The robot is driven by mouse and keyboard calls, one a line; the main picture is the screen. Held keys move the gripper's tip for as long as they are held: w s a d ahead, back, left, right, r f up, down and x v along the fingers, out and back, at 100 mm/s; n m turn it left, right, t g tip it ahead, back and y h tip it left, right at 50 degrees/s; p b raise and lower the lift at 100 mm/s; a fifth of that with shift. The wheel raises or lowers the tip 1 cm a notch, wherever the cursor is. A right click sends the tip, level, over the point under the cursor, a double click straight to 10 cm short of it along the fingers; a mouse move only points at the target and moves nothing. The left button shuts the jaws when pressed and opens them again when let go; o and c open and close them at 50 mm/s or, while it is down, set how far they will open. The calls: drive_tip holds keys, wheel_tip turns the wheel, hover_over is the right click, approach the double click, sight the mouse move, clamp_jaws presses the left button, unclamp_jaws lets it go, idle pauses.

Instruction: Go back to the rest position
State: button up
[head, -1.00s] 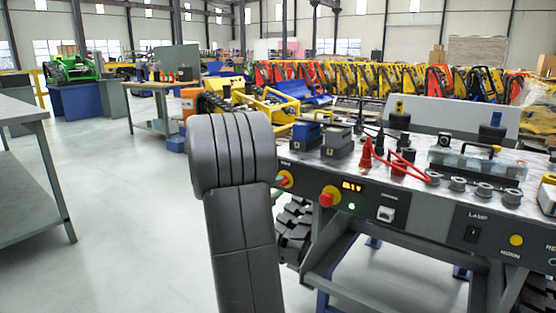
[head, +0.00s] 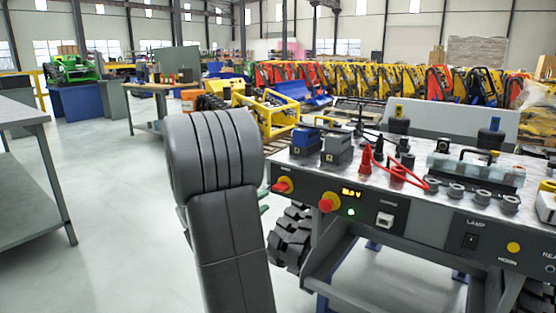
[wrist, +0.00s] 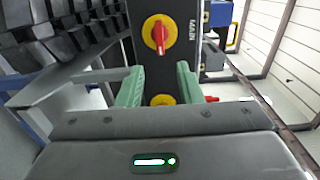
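My gripper (wrist: 160,78) shows in the wrist view as two green fingers, spread apart with nothing held between them. A red rotary knob on a yellow disc (wrist: 159,34), beside the MAIN label, lies just beyond the fingertips. A second yellow disc (wrist: 162,100) is partly hidden by the gripper body. In the head view my dark grey arm (head: 217,170) stands left of the console and hides most of my gripper. The red-and-yellow main knob (head: 283,185) is visible clear of the arm, on the console's front panel.
A grey bench (head: 30,185) stands left. Floor between them (head: 110,220) is open. Tracked carriers (head: 390,80) line the back.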

sight(280, 189)
drive_tip(key=shift+n, duration=0.4)
drive_tip(key=x, duration=0.8)
drive_tip(key=shift+w+d+r, duration=0.15)
drive_tip(key=shift+w+r, duration=0.1)
drive_tip(key=shift+r, duration=0.05)
drive_tip(key=n+p, duration=0.5)
drive_tip(key=shift+r, duration=0.25)
drive_tip(key=shift+f+n+p, duration=0.1)
drive_tip(key=shift+n+p, duration=1.05)
drive_tip(key=shift+n, duration=0.15)
